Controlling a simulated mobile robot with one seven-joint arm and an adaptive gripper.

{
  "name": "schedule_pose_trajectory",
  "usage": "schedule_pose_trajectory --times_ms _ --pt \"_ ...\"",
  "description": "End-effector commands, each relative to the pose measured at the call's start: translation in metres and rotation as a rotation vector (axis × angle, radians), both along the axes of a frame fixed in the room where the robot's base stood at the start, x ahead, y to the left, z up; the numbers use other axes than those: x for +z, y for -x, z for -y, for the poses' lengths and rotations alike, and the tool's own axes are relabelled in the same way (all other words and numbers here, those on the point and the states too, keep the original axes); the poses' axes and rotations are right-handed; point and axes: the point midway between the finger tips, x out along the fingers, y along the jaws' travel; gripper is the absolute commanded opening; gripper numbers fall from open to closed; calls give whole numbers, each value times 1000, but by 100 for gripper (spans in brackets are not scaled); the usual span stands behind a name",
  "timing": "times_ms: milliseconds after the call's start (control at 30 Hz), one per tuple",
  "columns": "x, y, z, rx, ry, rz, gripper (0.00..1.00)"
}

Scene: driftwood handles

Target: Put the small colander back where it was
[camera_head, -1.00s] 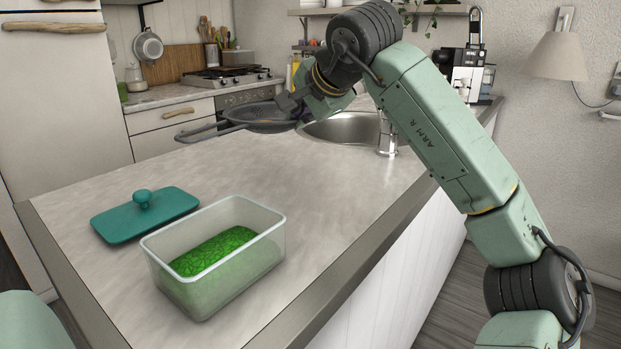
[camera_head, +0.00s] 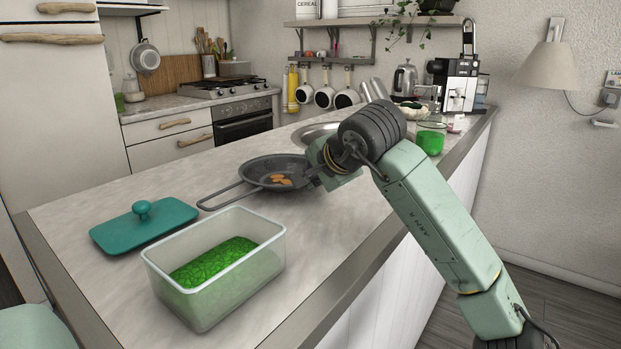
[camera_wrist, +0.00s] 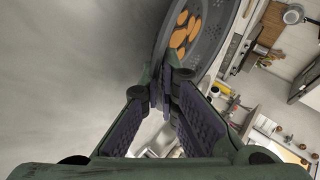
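The small colander (camera_head: 266,168) is a dark grey, pan-shaped strainer with a long handle pointing to the front left. Orange pieces (camera_head: 281,180) lie in it. It is over the island counter in front of the sink, roughly level; I cannot tell whether its base touches the counter. My gripper (camera_head: 314,176) is at its right rim. In the wrist view the colander (camera_wrist: 212,32) shows holes in its wall, and my fingers (camera_wrist: 171,82) close on its rim.
A clear container (camera_head: 214,268) with green contents stands at the front of the counter (camera_head: 82,205), beside a teal lid (camera_head: 143,226). A sink (camera_head: 314,131) is behind the colander. A green-filled glass (camera_head: 430,138) and a coffee machine (camera_head: 459,85) stand at the far right.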

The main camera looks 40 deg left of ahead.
Motion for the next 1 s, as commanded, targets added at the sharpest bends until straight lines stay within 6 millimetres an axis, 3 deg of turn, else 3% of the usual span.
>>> schedule_pose_trajectory --times_ms 300,500,833,1000 --pt "-3 0 0 -1 -1 2 0" --pt "-2 0 0 0 0 1 13" --pt "1 0 0 0 0 0 13" --pt "13 5 16 -3 1 6 13"
